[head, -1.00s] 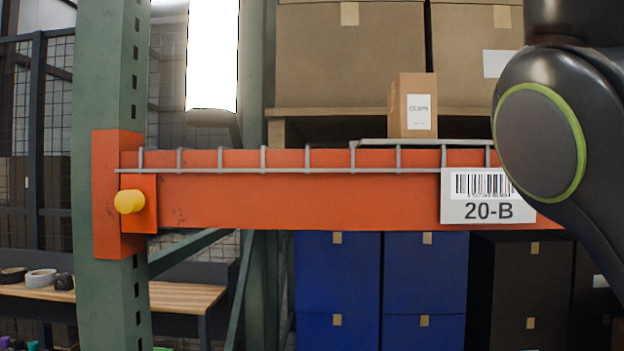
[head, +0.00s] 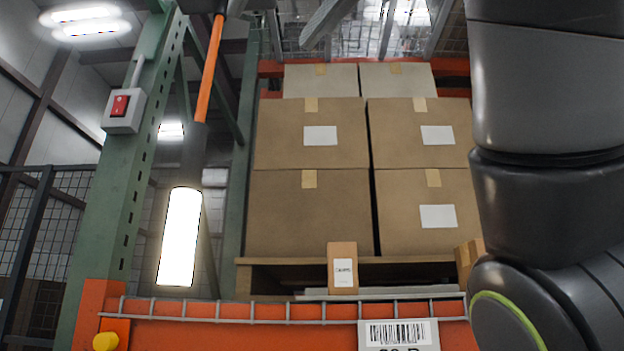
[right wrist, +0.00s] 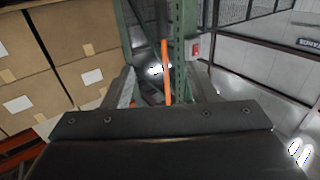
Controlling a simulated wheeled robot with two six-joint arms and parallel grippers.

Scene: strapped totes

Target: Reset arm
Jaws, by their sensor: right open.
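My right gripper (right wrist: 162,86) shows in the right wrist view, where its two grey fingers stand apart, open. An orange rod (right wrist: 166,70) appears in the gap between them; I cannot tell whether it touches either finger. In the head view my right arm (head: 550,90) fills the right side and leaves by the top edge; the hand itself is not clear there. The orange rod (head: 210,65) hangs from the top edge above a dark holder and a lit white tube (head: 180,237). My left gripper is out of view.
A green rack post (head: 115,215) carries a red switch box (head: 122,110) at left. An orange beam (head: 230,335) crosses below. Brown cartons (head: 310,215) are stacked behind it, with a small box (head: 342,266) in front. Open space lies left of the post.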

